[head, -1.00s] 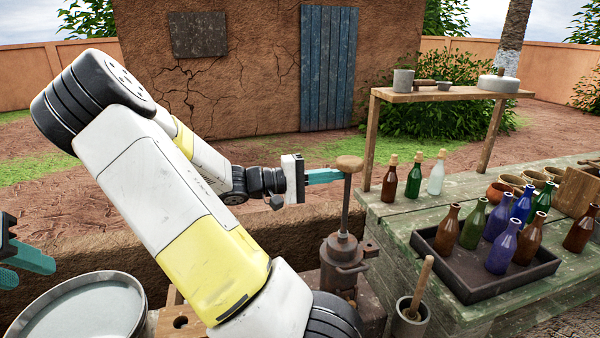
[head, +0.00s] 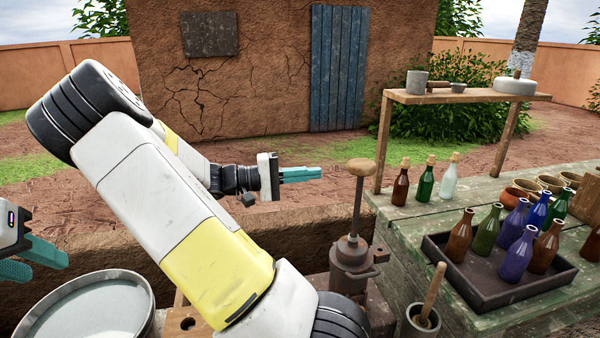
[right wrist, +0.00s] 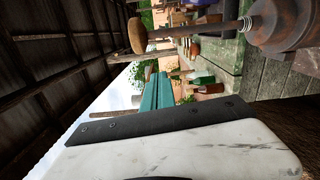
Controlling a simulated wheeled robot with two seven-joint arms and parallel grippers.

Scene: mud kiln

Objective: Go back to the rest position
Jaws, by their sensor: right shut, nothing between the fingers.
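My right gripper (head: 300,174) is shut and empty, pointing right in the head view. It is left of the round wooden knob (head: 361,167) with a clear gap between them. In the right wrist view its teal fingers (right wrist: 157,88) are together, and the knob (right wrist: 137,35) shows above them. The knob tops the rod of a brown metal device (head: 350,262), which stands upright. My left gripper (head: 36,262) is at the left edge, its two teal fingers apart with nothing visible between them.
A round metal basin (head: 88,308) lies below my left gripper. At right, a green table (head: 400,228) bears a dark tray (head: 505,289) with several bottles and a raised wooden shelf (head: 465,96). A pot with a pestle (head: 432,292) stands before it.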

